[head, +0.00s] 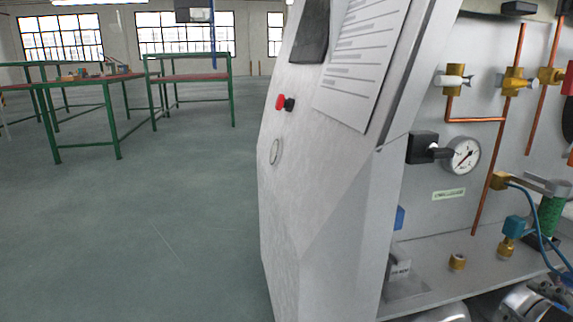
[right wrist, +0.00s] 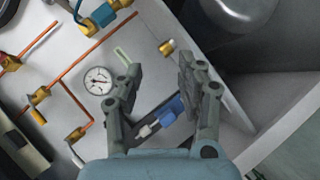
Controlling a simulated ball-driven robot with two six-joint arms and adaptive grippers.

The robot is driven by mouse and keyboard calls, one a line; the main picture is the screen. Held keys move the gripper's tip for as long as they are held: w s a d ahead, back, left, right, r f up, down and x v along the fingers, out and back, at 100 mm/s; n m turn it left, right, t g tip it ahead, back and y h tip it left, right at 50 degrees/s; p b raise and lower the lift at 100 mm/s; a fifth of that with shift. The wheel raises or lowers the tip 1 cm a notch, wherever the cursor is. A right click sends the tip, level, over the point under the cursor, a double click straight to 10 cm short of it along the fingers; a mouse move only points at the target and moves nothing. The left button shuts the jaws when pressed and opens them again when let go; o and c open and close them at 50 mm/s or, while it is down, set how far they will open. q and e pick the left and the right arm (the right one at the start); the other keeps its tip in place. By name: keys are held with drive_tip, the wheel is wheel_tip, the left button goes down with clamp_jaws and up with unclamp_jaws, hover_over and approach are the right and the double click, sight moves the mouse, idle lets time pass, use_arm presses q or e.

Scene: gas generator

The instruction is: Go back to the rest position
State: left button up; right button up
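The gas generator's light grey cabinet (head: 335,200) fills the middle and right of the head view. Its open section has copper pipes (head: 487,150), brass valves and a round gauge (head: 463,156). The gauge also shows in the right wrist view (right wrist: 98,80). My right gripper (right wrist: 160,82) is open in the right wrist view, with nothing between its fingers. It is in front of the panel, near a small brass fitting (right wrist: 168,47) and a blue part (right wrist: 172,108). In the head view only a small part of it seems to show at the lower right edge. My left gripper is not in view.
A shelf (head: 430,280) juts out below the panel, with a brass fitting (head: 457,262) and a blue hose (head: 535,225). Green-framed tables (head: 190,78) stand far back left. The grey floor (head: 150,220) left of the cabinet is clear.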

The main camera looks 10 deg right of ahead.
drive_tip(key=s+a+f+m+g+y, duration=0.25)
drive_tip(key=s+a+f+g, duration=0.35)
drive_tip(key=s+f, duration=0.35)
drive_tip(key=s+a+f+m+g+y, duration=0.2)
drive_tip(key=s+a+f+m+g, duration=0.3)
drive_tip(key=s+f, duration=0.45)
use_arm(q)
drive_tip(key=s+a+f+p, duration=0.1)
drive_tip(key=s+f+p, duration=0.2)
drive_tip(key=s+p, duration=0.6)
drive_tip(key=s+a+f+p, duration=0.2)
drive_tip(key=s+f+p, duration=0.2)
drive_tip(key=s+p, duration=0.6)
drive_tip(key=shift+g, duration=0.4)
use_arm(e)
drive_tip(key=s+f, duration=0.3)
drive_tip(key=s, duration=0.6)
drive_tip(key=s+d+f, duration=0.1)
drive_tip(key=s+f, duration=0.2)
drive_tip(key=s, duration=0.7)
drive_tip(key=shift+d+f+g, duration=0.3)
drive_tip(key=shift+f+g, duration=0.05)
drive_tip(key=shift+g, duration=0.05)
drive_tip(key=shift+n, duration=0.25)
